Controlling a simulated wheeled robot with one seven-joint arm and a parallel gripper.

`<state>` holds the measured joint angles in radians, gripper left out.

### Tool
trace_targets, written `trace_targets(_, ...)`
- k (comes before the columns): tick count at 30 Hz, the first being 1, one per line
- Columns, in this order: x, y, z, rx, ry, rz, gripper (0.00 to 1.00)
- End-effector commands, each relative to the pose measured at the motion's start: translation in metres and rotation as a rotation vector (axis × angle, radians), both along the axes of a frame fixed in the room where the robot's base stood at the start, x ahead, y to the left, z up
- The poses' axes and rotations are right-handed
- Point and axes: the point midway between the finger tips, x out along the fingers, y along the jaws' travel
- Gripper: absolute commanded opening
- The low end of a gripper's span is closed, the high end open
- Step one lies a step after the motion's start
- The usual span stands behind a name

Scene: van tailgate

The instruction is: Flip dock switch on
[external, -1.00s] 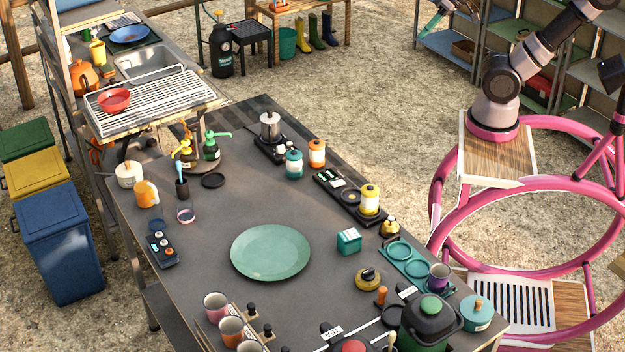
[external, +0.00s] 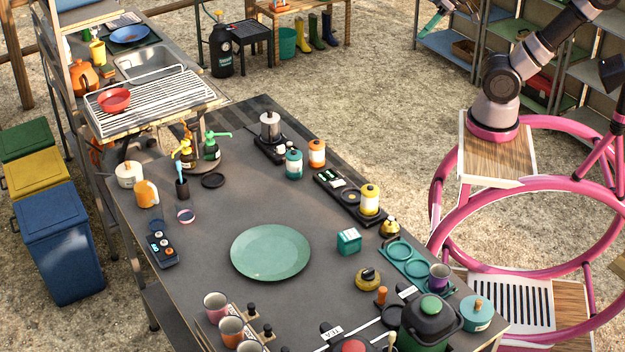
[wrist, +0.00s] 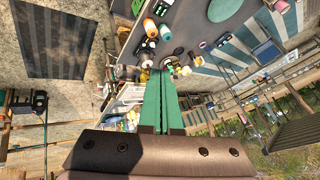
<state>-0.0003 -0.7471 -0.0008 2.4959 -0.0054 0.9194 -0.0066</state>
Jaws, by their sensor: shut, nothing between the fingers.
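A black dock-like unit (external: 331,182) with small pale marks lies along the right side of the dark table (external: 215,255). A yellow canister (external: 369,199) stands at its near end. A smaller black box (external: 162,251) with round knobs lies at the table's left edge. I cannot tell which of these carries the dock switch, or any switch position. My gripper (wrist: 160,75) shows in the wrist view as two long green fingers, shut and empty. It is well away from the table, which appears beyond the fingertips at the top of that view.
A green plate (external: 270,252) lies mid-table with bare surface around it. Orange (external: 316,153) and teal (external: 294,163) canisters and a metal pot (external: 270,126) crowd the far right side. A teal box (external: 349,241) and a dark kettle (external: 427,322) stand nearer.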

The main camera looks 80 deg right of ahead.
Motion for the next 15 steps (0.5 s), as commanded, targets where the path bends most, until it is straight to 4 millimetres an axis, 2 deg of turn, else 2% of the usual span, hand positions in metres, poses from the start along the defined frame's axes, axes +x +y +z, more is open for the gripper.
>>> trace_targets(5, 0.017, 0.003, -0.006, -0.088, 0.015, 0.107, 0.00)
trace_targets(11, 0.062, 0.013, -0.028, -0.316, 0.042, 0.424, 0.00)
trace_targets(15, 0.096, 0.025, -0.051, -0.472, 0.059, 0.691, 0.00)
